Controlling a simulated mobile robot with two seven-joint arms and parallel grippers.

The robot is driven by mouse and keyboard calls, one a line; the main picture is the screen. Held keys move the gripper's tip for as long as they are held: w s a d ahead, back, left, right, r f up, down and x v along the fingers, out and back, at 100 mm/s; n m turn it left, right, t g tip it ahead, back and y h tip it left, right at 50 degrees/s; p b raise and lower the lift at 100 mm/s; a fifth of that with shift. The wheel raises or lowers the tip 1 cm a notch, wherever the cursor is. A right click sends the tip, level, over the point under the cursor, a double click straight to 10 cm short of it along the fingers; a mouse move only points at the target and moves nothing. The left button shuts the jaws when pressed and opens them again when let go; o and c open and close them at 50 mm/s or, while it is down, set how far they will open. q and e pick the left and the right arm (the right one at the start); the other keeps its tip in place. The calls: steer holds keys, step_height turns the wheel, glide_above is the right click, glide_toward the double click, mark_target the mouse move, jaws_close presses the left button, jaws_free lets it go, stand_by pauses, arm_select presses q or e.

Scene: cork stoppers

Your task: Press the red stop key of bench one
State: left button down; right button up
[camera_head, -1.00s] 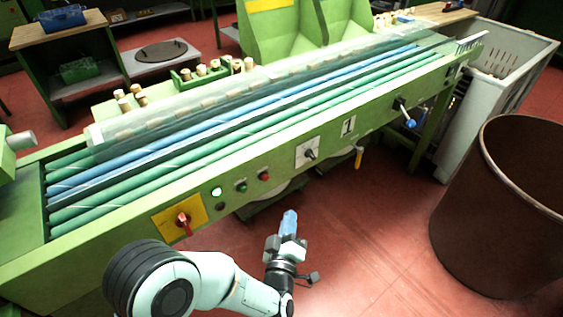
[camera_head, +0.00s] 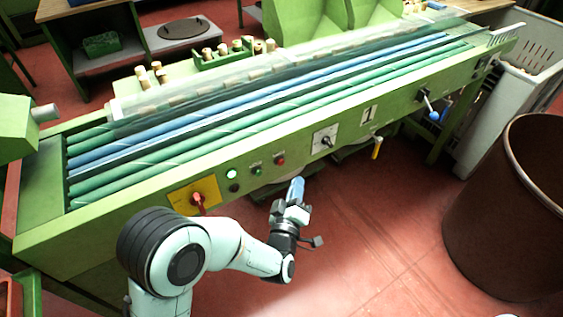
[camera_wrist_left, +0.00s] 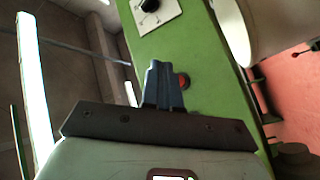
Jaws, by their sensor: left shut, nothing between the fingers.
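The red stop key (camera_head: 280,160) is a small round red button on the green front panel of bench one (camera_head: 368,114), which bears a white plate with a "1". My left gripper (camera_head: 297,184) is shut and empty, its blue fingers pointing up toward the panel, below and slightly right of the key in the head view. A gap shows between them there. In the wrist view the red key (camera_wrist_left: 184,81) shows just right of the shut fingertips (camera_wrist_left: 161,75), partly hidden by them. My right gripper is not in view.
A green key (camera_head: 257,170) and a lit lamp (camera_head: 232,174) sit left of the red key. A red rotary switch on a yellow plate (camera_head: 196,197) is further left, a dial plate (camera_head: 325,140) to the right. A brown bin (camera_head: 505,215) stands right; floor between is clear.

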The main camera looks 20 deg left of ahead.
mark_target(281, 162)
arm_select(q)
steer(key=shift+w+a+b, duration=0.2)
steer(key=shift+w+a, duration=0.45)
steer(key=shift+a, duration=0.2)
steer(key=shift+w+a+b, duration=0.15)
steer(key=shift+w+a, duration=0.5)
steer(key=shift+a, duration=0.2)
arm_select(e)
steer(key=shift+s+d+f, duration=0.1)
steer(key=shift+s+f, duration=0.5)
arm_select(q)
steer(key=shift+w+a+b, duration=0.3)
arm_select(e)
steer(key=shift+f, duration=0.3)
arm_select(q)
steer(key=shift+w+a, duration=0.25)
steer(key=shift+a, duration=0.1)
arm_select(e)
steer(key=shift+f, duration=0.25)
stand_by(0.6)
arm_select(q)
steer(key=shift+d, duration=0.1)
steer(key=shift+s+d, duration=0.55)
steer(key=shift+d, duration=0.1)
